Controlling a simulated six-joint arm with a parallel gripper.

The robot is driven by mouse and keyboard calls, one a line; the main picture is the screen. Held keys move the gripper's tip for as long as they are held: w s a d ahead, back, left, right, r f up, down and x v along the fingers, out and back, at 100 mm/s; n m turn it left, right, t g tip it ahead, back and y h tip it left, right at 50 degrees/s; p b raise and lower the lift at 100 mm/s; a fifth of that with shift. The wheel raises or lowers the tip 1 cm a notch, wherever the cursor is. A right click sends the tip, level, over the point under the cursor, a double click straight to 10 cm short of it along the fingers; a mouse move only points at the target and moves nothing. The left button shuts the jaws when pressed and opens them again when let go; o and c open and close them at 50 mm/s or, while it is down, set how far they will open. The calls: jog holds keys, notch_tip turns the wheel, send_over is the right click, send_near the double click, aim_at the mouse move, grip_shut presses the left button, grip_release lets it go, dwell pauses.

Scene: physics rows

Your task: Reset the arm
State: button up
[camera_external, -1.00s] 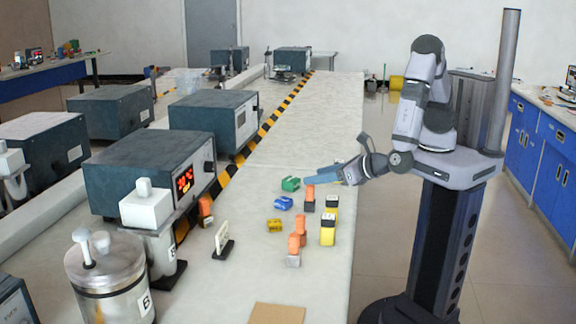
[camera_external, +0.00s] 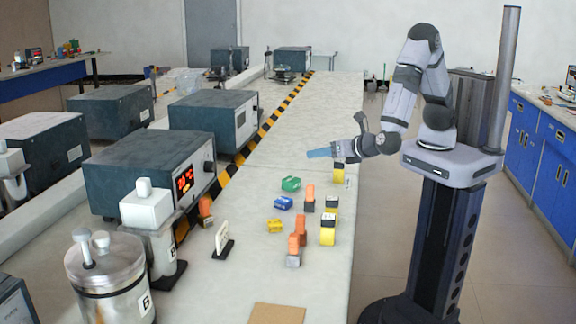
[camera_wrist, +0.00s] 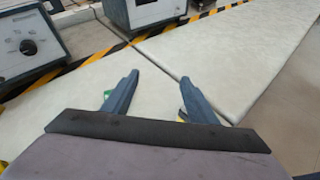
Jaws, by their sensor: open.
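My gripper (camera_external: 318,153) is above the white bench, over its right part and behind the group of small blocks. In the wrist view my gripper (camera_wrist: 158,92) has its two blue fingers spread apart with nothing between them. My arm is bent at the elbow beside the bench.
Several small blocks stand on the bench (camera_external: 310,95), among them a green one (camera_external: 291,184), a blue one (camera_external: 283,203) and a yellow one (camera_external: 275,226). Grey instrument boxes (camera_external: 150,170) line the left side. The far bench top is clear.

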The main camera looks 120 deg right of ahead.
jog(key=s+a+m+g+y+p, duration=0.3)
jog(key=s+m+g+y, duration=0.15)
jog(key=s+m, duration=0.5)
jog(key=s+a+r+m+t+y+p, duration=0.1)
jog(key=s+a+m+t+y+p, duration=0.1)
jog(key=a+m+y, duration=0.35)
jog(key=s+a+r+m+t+y+p, duration=0.1)
jog(key=a+r+m+y+p, duration=0.15)
jog(key=a, duration=0.55)
notch_tip(320, 180, down, 37)
jog(key=b, duration=3.7)
jog(key=shift+d+f+y, duration=0.2)
jog(key=shift+d+y, duration=0.05)
jog(key=shift+y, duration=0.2)
